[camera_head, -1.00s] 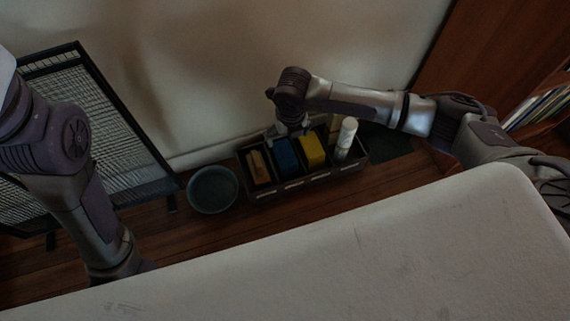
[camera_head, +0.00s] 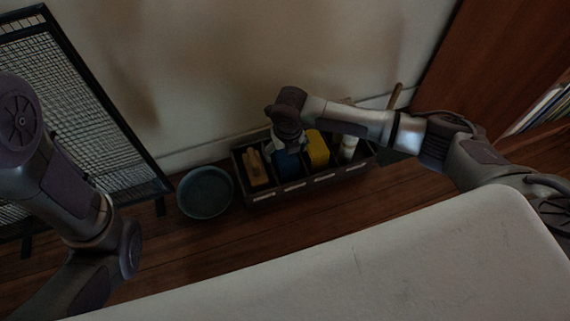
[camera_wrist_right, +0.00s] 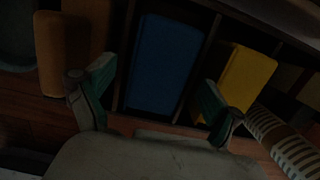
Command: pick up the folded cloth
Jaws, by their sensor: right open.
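The folded cloth appears to be the blue block-like piece (camera_head: 287,166), standing in a compartment of the dark divided box (camera_head: 318,187). In the right wrist view the blue cloth (camera_wrist_right: 165,62) lies between the fingertips. My right gripper (camera_wrist_right: 158,90) is open and empty, with one finger on each side of the cloth's line. In the head view it hangs over the box, and the wrist hides the upper part of the cloth. I cannot tell how high the fingers are above it. My left arm is at the left; its gripper does not show.
A yellow block (camera_head: 317,150) and a tan wooden piece (camera_head: 256,168) occupy neighbouring compartments. A white ribbed cylinder (camera_head: 348,147) is at the box's right end. A round bowl (camera_head: 205,193) stands left of it. A mesh screen (camera_head: 75,100) is at left, the wall behind.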

